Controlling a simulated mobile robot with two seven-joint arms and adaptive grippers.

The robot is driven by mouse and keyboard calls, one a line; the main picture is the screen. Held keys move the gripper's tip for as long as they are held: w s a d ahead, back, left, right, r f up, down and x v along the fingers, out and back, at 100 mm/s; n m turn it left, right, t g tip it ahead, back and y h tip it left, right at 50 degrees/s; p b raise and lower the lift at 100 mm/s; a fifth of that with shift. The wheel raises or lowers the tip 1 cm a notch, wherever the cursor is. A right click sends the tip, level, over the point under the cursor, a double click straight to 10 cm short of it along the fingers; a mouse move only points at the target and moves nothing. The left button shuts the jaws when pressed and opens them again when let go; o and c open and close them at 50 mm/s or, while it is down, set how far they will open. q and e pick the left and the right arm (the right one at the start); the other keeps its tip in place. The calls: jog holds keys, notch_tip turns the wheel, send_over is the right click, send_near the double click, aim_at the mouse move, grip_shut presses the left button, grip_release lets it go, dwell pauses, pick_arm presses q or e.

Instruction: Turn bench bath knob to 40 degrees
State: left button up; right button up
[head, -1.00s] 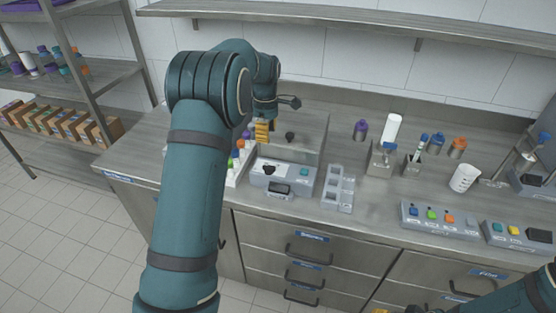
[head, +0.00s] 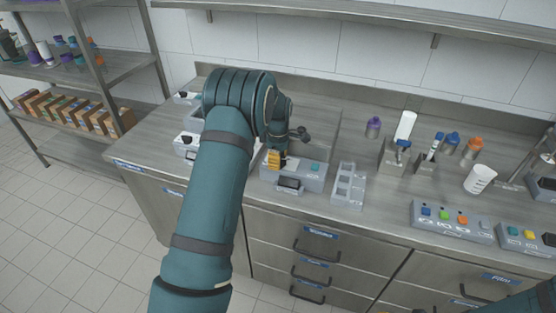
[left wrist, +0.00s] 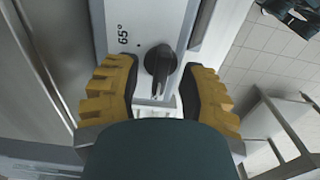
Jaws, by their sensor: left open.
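The bench bath (head: 312,180) is a grey box with a small dark display and a teal button on its front panel, standing on the steel bench. My left gripper (head: 275,158) has its yellow fingers at the left end of this panel and hides the knob in the head view. In the left wrist view the black knob (left wrist: 160,62) sits between the fingertips of my open left gripper (left wrist: 158,76), with a gap on both sides. A "65°" mark is printed beside the knob. Of my right gripper only a sliver shows at the bottom edge of the head view.
A grey compartment rack (head: 349,187) stands right of the bath. Further right are a white beaker (head: 479,179), bottles and two button boxes, one with several coloured buttons (head: 450,221). A shelf runs above the bench. The bench front left of the bath is partly hidden by my left arm.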

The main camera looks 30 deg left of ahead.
pick_arm(q)
grip_shut()
jog(key=shift+m, duration=0.3)
jog(key=m, duration=0.5)
jog(key=shift+w, duration=0.1)
jog(key=m, duration=0.6)
jog(key=shift+d+f, duration=0.1)
jog(key=shift+d, duration=0.05)
dwell(0.6)
